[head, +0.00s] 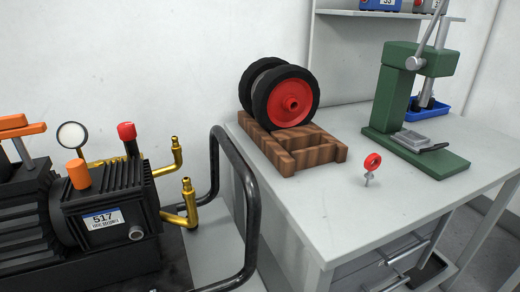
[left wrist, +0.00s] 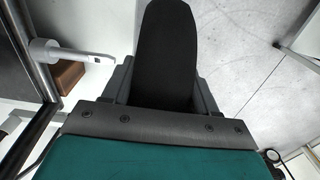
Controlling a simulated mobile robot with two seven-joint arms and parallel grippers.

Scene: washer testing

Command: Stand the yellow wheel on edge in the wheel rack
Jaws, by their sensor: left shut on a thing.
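The brown wooden wheel rack (head: 312,156) sits on the grey bench in the head view. A black-tyred wheel with a red hub (head: 292,103) stands on edge in it, with another dark-tyred wheel (head: 259,68) behind. The rack's front part is empty. In the left wrist view my left gripper (left wrist: 163,88) is shut on a wheel (left wrist: 167,45), seen edge-on as a black tyre between the fingers. Its hub and colour are hidden. Neither gripper shows in the head view, and no yellow wheel shows there.
A green press (head: 392,92) stands at the back right of the bench (head: 320,205). A black machine with brass pipes (head: 105,195) and a black tube frame (head: 247,190) lie left.

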